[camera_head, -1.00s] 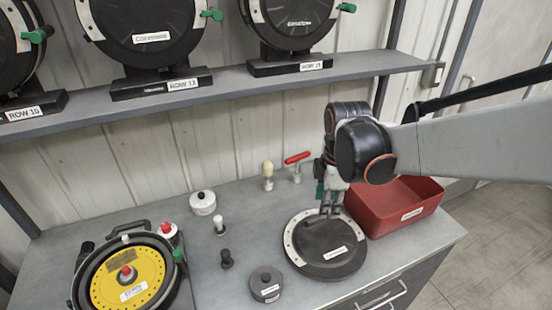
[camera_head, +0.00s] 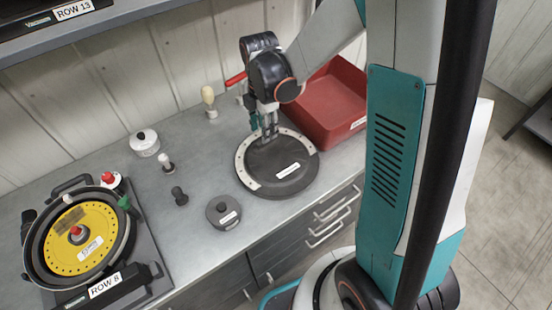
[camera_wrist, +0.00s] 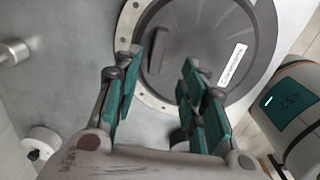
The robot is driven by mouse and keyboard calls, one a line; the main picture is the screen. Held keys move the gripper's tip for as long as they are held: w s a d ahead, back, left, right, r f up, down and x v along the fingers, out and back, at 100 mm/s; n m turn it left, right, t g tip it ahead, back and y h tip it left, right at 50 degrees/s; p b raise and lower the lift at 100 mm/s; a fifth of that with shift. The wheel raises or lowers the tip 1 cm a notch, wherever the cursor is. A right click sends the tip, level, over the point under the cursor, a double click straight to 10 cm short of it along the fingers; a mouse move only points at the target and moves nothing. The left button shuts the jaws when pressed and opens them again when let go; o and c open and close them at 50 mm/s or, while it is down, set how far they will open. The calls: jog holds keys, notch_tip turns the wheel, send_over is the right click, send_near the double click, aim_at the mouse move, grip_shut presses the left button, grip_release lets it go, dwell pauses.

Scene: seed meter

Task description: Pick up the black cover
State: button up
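The black cover (camera_head: 270,172) is a round dark disc with a pale, hole-dotted rim arc and a white label. It lies flat on the bench; in the wrist view the cover (camera_wrist: 215,25) shows a raised black bar handle (camera_wrist: 157,50). My gripper (camera_head: 268,134) is over the far side of the disc. In the wrist view my gripper (camera_wrist: 160,68) has its teal-padded fingers spread apart, with the bar handle ahead between them. Nothing is held. Whether the fingertips touch the cover cannot be told.
A red bin (camera_head: 325,105) stands close behind the cover on the right. The yellow-plated seed meter (camera_head: 80,240) is far left. A shelf (camera_head: 120,24) runs above.

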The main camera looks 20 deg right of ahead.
aim_at(277, 158)
jog(key=shift+w+d+f+b, duration=0.15)
jog(key=shift+f+b, duration=0.3)
jog(key=shift+f, duration=0.95)
jog(key=shift+w+f+b, duration=0.15)
jog(key=shift+f+b, duration=0.25)
jog(key=shift+f, duration=0.95)
jog(key=shift+c, duration=0.3)
jog(key=shift+r, duration=0.1)
grip_shut()
